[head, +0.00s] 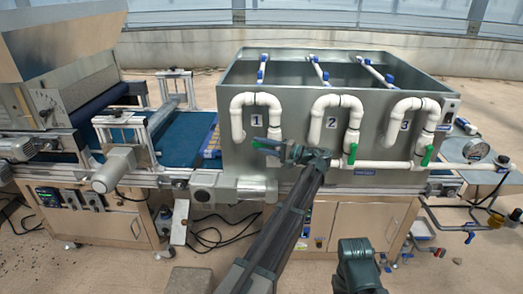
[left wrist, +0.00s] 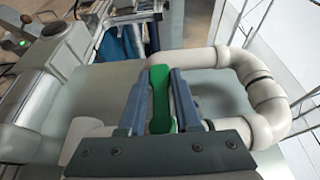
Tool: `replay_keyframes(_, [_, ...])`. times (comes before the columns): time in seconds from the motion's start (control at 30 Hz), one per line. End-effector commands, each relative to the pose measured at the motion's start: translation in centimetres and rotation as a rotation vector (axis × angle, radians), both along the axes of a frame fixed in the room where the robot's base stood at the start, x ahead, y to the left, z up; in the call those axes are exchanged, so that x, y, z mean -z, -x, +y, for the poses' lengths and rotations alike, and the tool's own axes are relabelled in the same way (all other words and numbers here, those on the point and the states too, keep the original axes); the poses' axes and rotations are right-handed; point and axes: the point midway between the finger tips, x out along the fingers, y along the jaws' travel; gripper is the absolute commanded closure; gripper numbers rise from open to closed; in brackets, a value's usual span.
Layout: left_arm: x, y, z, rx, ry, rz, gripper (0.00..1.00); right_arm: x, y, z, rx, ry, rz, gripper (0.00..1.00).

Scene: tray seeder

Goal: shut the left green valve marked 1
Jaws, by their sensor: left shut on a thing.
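The green handle of valve 1 (head: 259,143) sits on the white pipe below the label 1 (head: 257,120), on the front of the grey tank. In the head view it lies nearly level, partly hidden by my left gripper (head: 283,150). In the left wrist view the green handle (left wrist: 160,82) stands between the two fingers of the left gripper (left wrist: 159,98), which are closed on its sides.
Green valve handles 2 (head: 352,153) and 3 (head: 427,155) stand tilted upright to the right. White looped pipes (head: 337,101) stick out from the tank (head: 290,97). A blue conveyor belt (head: 185,142) is at left.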

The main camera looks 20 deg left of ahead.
Motion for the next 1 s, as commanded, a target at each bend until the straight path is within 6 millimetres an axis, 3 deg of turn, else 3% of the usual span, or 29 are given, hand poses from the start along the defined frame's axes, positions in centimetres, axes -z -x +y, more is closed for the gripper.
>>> replay_keyframes(0.47, [-0.05, 0.02, -0.06, 0.001, -0.01, 0.005, 1.0, 0.16, 0.0, 0.0, 0.0, 0.0, 0.0, 0.5])
replay_keyframes(0.5, [-0.06, 0.02, -0.06, 0.001, -0.01, 0.005, 0.61, 0.15, 0.0, 0.0, 0.0, 0.0, 0.0, 0.5])
replay_keyframes(0.63, [-0.06, 0.0, -0.04, 0.001, -0.01, 0.004, 0.38, 0.15, 0.0, 0.0, 0.0, 0.0, 0.0, 0.5])
replay_keyframes(1.0, [-0.05, -0.01, -0.55, 0.002, -0.009, 0.003, 0.38, 0.16, 0.0, 0.0, 0.0, 0.0, 0.0, 0.5])
